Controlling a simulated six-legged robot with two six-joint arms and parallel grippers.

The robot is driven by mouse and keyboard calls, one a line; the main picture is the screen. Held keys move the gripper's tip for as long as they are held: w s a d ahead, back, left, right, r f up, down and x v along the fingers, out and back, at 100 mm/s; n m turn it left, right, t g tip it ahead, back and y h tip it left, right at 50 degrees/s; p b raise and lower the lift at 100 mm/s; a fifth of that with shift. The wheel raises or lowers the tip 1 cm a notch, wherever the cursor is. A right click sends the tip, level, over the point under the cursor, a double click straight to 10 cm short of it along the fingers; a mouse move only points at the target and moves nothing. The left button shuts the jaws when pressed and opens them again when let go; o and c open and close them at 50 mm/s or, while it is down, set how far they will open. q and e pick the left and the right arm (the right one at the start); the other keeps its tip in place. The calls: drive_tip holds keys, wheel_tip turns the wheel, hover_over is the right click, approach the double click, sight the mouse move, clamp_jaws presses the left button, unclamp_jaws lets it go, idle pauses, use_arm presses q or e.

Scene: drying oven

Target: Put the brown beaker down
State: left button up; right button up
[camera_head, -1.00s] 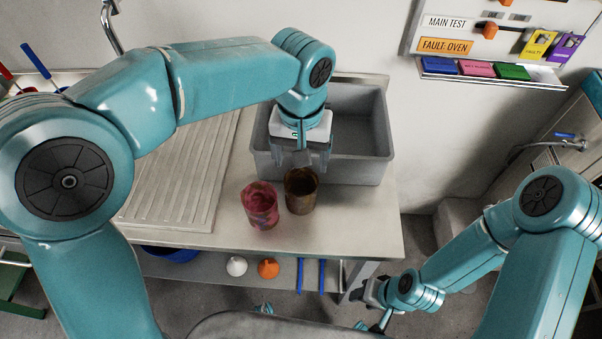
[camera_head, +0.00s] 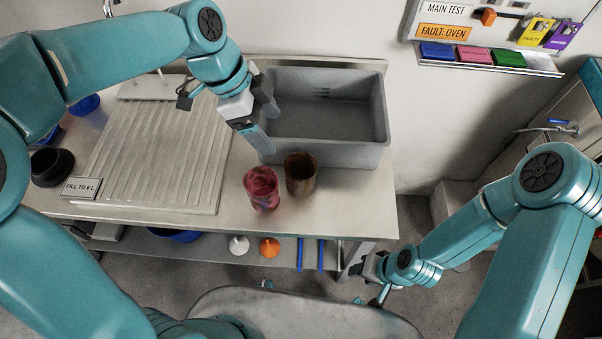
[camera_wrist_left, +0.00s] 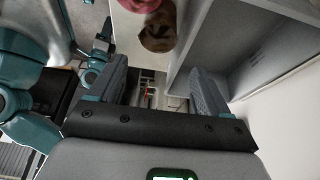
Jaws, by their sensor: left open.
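The brown beaker (camera_head: 300,178) stands upright on the steel worktop, in front of the grey sink. A red mottled beaker (camera_head: 262,190) stands close to its left. My left gripper (camera_head: 264,122) is open and empty, above the sink's left front corner, up and left of the brown beaker and apart from it. In the left wrist view the brown beaker (camera_wrist_left: 158,40) shows at the top beyond the spread fingers, with the red beaker (camera_wrist_left: 142,4) cut by the edge. My right gripper (camera_head: 374,282) is low beside the worktop's right front; its jaws are too small to read.
The grey sink (camera_head: 378,150) lies behind the beakers. A ribbed drainboard (camera_head: 160,150) with a "FILL TO 8 L" label (camera_head: 82,187) and a black bowl (camera_head: 52,165) are at left. A lower shelf (camera_head: 215,252) holds a white and an orange item.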

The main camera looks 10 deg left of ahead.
use_arm(q)
approach(298, 162)
drive_tip(key=s+d, duration=0.2)
drive_tip(key=s, duration=0.1)
drive_tip(key=x, duration=0.5)
drive_tip(key=shift+w+d+p, duration=0.2)
drive_tip(key=shift+d+p, duration=0.1)
drive_tip(key=shift+p, duration=0.1)
drive_tip(key=shift+s, duration=0.1)
drive_tip(key=c, duration=1.1)
